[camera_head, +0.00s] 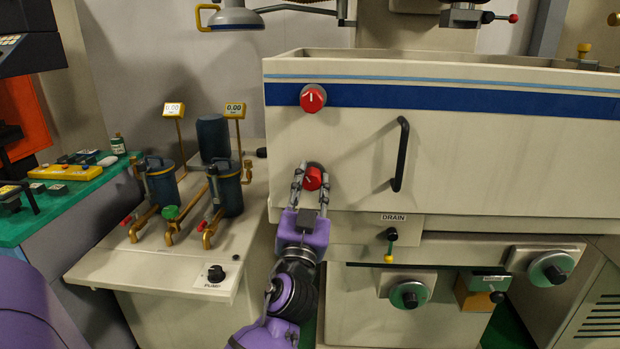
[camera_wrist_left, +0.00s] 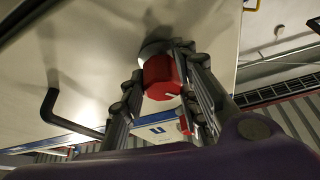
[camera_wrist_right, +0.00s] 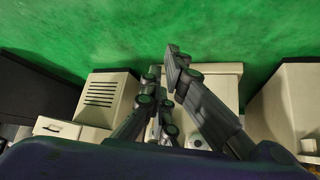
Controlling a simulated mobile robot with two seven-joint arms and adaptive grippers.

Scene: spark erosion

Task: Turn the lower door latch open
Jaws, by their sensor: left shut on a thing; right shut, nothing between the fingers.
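The lower door latch is a red round knob (camera_head: 312,178) with a white pointer mark, on the left side of the cream door (camera_head: 350,150). My left gripper (camera_head: 311,172) is shut on this knob, with one finger on each side. The left wrist view also shows the red knob (camera_wrist_left: 160,78) between the fingers. The upper door latch (camera_head: 313,98), a similar red knob, sits above it on the blue stripe, and its pointer stands nearly upright. My right gripper (camera_wrist_right: 172,65) is shut and empty in the right wrist view, above green floor. It does not show in the head view.
A black door handle (camera_head: 401,155) stands out right of the latches. A drain lever (camera_head: 391,243) is below the door. Filter canisters with brass pipes (camera_head: 160,182) stand on the bench at left. In the right wrist view, cream cabinets (camera_wrist_right: 105,95) lie around my right gripper.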

